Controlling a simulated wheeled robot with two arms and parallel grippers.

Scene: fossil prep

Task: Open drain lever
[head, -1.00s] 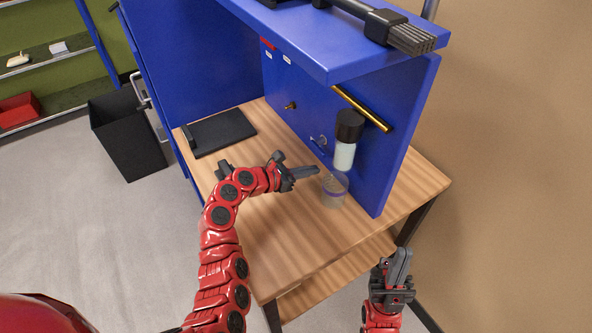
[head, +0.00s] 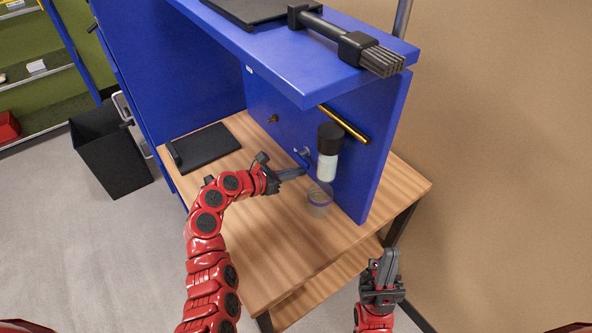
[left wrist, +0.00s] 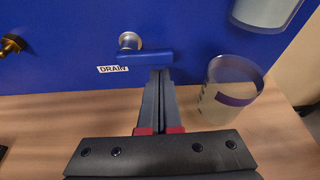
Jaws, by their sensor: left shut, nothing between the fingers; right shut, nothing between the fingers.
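The drain lever is a blue bar (left wrist: 145,57) on a round silver pivot (left wrist: 130,40), lying about level on the blue panel above a white "DRAIN" label (left wrist: 113,69). In the head view the lever (head: 303,152) is small, low on the panel. My left gripper (head: 303,172) is shut and empty. Its tips (left wrist: 160,72) are just below the right part of the bar; I cannot tell whether they touch it. My right gripper (head: 388,255) is shut and empty, off the table's right front side.
A clear cup with a purple band (head: 319,200) stands close right of my left fingers, below a black-capped white bottle (head: 328,152). A brass knob (left wrist: 12,45) is left of the lever. A black tray (head: 203,147) lies at the back left. The front tabletop is clear.

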